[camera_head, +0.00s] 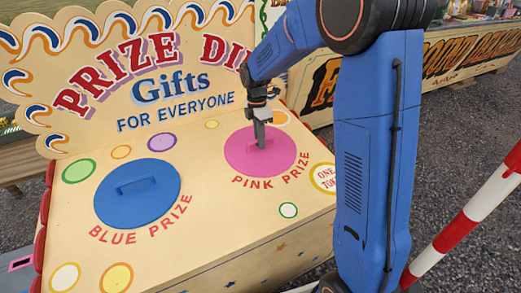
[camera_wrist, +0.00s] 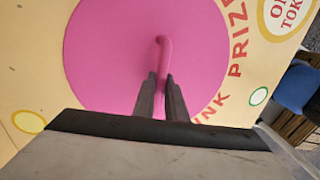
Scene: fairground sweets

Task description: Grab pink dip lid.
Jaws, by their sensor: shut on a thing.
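The pink dip lid (camera_head: 283,156) is a round pink disc lying flat on the right side of the cream stall top, above the words PINK PRIZE. My gripper (camera_head: 260,143) points down at its middle. In the wrist view the pink lid (camera_wrist: 110,50) fills the upper middle, with a raised pink handle (camera_wrist: 164,55) across its centre. My gripper's fingers (camera_wrist: 161,85) are shut on the near end of this handle. The lid looks level with the stall top; I cannot tell any gap beneath it.
A blue lid (camera_head: 137,209) with its own handle lies to the left, above BLUE PRIZE. The PRIZE DIP sign board (camera_head: 130,75) stands upright behind the stall top. A red and white striped pole (camera_head: 468,221) slants at the right. Gravel lies around.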

